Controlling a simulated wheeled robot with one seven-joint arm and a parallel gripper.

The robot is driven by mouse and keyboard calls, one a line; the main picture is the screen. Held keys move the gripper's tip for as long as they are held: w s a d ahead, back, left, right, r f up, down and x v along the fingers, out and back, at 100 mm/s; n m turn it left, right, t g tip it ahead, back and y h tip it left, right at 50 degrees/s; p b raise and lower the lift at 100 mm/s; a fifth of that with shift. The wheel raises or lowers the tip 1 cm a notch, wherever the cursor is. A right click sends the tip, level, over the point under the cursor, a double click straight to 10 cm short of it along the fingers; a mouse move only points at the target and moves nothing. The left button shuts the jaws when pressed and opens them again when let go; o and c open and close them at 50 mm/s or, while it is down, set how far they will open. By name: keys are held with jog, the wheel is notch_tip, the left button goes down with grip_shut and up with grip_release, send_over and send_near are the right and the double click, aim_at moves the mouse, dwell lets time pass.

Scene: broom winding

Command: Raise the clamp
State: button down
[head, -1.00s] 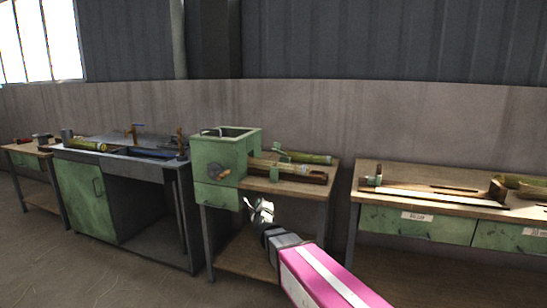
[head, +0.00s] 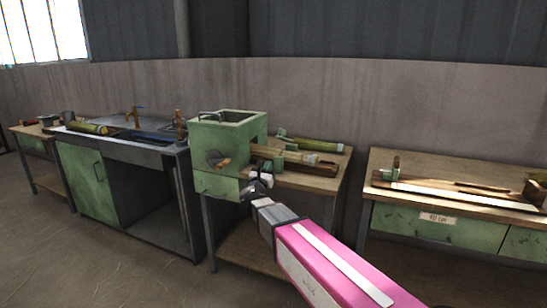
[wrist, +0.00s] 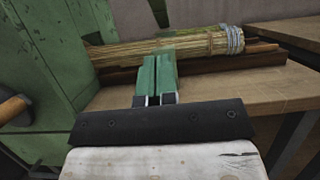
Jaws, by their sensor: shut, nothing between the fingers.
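The green clamp (head: 277,164) stands upright at the front of the winding bench, beside the wooden trough. In the wrist view a green clamp piece (wrist: 157,72) is just beyond my fingertips and covers part of the straw bundle. The straw bundle (head: 300,158) lies along the trough, with grey binding near its right end in the wrist view (wrist: 232,40). My gripper (head: 260,181) is shut and empty, close in front of the clamp. In the wrist view my gripper (wrist: 155,98) overlaps the clamp's lower end; I cannot tell whether they touch.
A green box machine (head: 225,135) with a wooden crank handle (head: 223,163) stands left of the clamp; the handle (wrist: 14,108) is near my left in the wrist view. Another bundle (head: 318,145) lies behind. A sink counter is left, another bench (head: 390,160) right.

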jog(key=s+r+x, duration=0.1)
jog(key=r+x, duration=0.1)
jog(key=x, duration=0.9)
jog(key=shift+w+r, duration=0.35)
jog(key=shift+r, duration=0.15)
jog(key=shift+r, duration=0.1)
